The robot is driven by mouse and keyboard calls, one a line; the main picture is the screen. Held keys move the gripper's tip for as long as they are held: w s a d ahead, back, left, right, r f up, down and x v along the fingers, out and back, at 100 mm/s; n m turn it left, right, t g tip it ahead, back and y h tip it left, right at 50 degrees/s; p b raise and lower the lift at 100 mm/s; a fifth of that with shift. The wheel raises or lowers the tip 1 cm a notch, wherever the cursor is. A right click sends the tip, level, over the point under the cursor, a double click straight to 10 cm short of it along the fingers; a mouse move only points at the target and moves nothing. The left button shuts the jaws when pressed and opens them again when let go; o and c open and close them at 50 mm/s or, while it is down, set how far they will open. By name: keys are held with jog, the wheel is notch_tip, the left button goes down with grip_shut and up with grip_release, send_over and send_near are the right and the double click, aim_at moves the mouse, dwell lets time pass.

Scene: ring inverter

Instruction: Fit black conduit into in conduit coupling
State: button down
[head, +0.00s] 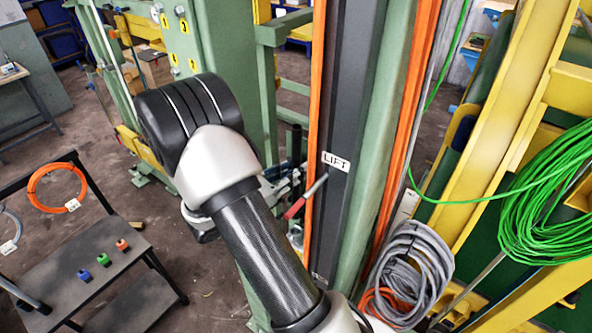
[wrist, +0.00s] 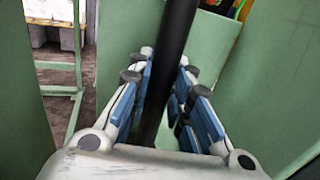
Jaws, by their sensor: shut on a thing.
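The black conduit (wrist: 178,35) runs from the top edge of the wrist view down between the fingers of my gripper (wrist: 167,62). My gripper's blue-padded fingers are shut on it, one on each side. Its lower end is hidden behind my gripper's body, and its upper end is out of frame. I cannot identify the conduit coupling in either view.
A green column with a dark strip labelled LIFT (head: 336,161) stands right of my arm. Coiled grey cable (head: 412,272) and green cable (head: 548,205) hang at right. A dark table (head: 95,290) with small coloured blocks is at lower left. Green panels flank my gripper closely.

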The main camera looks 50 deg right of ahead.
aim_at(293, 197)
jog(key=shift+a+f+b, duration=0.1)
jog(key=shift+f+b, duration=2.2)
jog(key=shift+f, duration=0.65)
jog(key=shift+f+b, duration=1.45)
jog(key=shift+f, duration=0.2)
jog(key=shift+r, duration=0.1)
jog(key=shift+r+p, duration=1)
jog(key=shift+r, duration=0.25)
jog(key=shift+f+b, duration=1.15)
jog(key=shift+f, duration=0.2)
jog(key=c, duration=1.4)
grip_release()
